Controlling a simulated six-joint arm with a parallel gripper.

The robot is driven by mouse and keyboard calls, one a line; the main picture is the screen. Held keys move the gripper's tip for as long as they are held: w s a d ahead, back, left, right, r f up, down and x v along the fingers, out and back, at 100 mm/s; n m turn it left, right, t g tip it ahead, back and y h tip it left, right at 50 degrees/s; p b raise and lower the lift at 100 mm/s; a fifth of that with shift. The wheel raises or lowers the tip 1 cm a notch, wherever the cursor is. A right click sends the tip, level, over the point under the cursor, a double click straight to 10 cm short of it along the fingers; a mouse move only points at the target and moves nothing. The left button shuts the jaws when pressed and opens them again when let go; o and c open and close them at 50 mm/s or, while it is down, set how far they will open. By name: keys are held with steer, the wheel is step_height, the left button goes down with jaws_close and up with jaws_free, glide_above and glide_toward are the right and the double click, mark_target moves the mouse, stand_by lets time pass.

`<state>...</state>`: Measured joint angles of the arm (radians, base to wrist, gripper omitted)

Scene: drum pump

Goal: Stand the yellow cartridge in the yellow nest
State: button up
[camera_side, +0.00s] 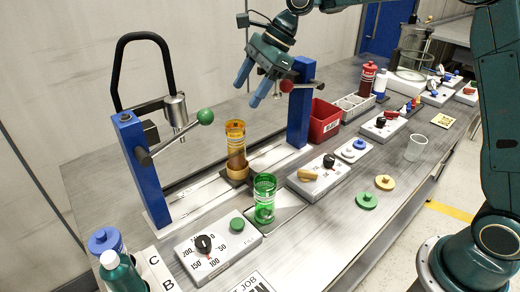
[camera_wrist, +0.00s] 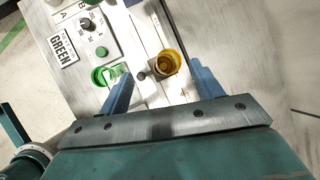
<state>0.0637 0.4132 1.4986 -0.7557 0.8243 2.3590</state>
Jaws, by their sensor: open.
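The yellow cartridge (camera_side: 236,138), a clear amber cylinder, stands upright on the rail between the two blue posts. Its foot is at an amber ring that looks like the yellow nest (camera_side: 237,174); how deep it sits is hard to tell. In the wrist view the cartridge (camera_wrist: 168,64) shows from above, between my finger lines. My gripper (camera_side: 248,94) is open and empty, above the cartridge and apart from it. It also shows in the wrist view (camera_wrist: 160,70).
A green cartridge (camera_side: 264,198) stands just in front. A blue post with a green-knobbed lever (camera_side: 204,117) is at left, another blue post (camera_side: 301,105) at right. A red bin (camera_side: 324,122) is behind. Dial boxes (camera_side: 218,249) line the front; two small discs (camera_side: 367,201) lie right.

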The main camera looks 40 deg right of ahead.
steer(key=s+d+r+n+t+h, duration=0.1)
steer(key=s+r+n, duration=0.1)
steer(key=s+n, duration=0.15)
steer(key=s+d+r+n+h, duration=0.1)
steer(key=s+r+n, duration=0.15)
steer(key=s, duration=0.25)
steer(key=s+d+f+n+h, duration=0.1)
steer(key=s+n, duration=0.3)
steer(key=s, duration=0.4)
steer(key=s+d+f+n+t+h, duration=0.1)
steer(key=s+d+n, duration=0.3)
steer(key=s, duration=0.4)
steer(key=s+d+f+n+h, duration=0.1)
steer(key=s+d+f+n, duration=0.1)
steer(key=s+n, duration=0.4)
steer(key=s+d, duration=0.1)
steer(key=s, duration=0.2)
steer(key=shift+d+t, duration=0.15)
steer(key=shift+t, duration=0.15)
steer(key=shift+f, duration=0.1)
